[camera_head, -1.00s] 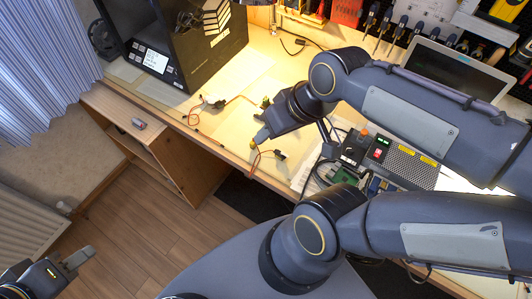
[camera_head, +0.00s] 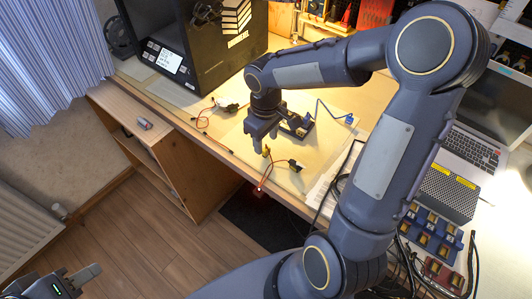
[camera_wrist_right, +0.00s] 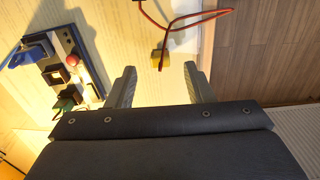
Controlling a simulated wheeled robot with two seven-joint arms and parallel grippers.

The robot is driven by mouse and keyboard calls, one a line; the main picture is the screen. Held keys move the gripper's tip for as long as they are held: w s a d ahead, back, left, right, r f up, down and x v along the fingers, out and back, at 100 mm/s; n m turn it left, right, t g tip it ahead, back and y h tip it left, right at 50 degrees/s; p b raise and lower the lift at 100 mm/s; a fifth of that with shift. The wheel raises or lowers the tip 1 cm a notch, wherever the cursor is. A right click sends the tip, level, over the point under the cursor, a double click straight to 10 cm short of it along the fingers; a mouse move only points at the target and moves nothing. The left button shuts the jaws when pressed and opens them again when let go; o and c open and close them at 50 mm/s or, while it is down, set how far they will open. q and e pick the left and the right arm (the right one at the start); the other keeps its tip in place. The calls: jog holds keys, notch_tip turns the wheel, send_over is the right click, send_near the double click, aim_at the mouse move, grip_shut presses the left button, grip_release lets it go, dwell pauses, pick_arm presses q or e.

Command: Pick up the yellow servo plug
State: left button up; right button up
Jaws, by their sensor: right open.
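The yellow servo plug (camera_head: 266,151) is at the end of a red-orange wire on the bench top, near the front edge. In the right wrist view the yellow plug (camera_wrist_right: 160,60) lies between the lines of the two fingers, just beyond their tips. My right gripper (camera_head: 260,139) points down right over the plug, and its spread fingers also show in the right wrist view (camera_wrist_right: 159,70). It is open and holds nothing. My left gripper (camera_head: 80,281) is at the bottom left, away from the bench, and its jaw gap is not clear.
A servo with a dark connector (camera_head: 294,165) lies right of the plug. A blue-based part (camera_head: 298,125) sits behind it. Another red-wired piece (camera_head: 222,108) lies to the left. A black printer (camera_head: 195,45) stands at the back left. A laptop (camera_head: 470,148) is at the right.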

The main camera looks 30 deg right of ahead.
aim_at(266, 149)
jog(key=shift+f, duration=1.55)
grip_shut()
jog(key=shift+r, duration=0.1)
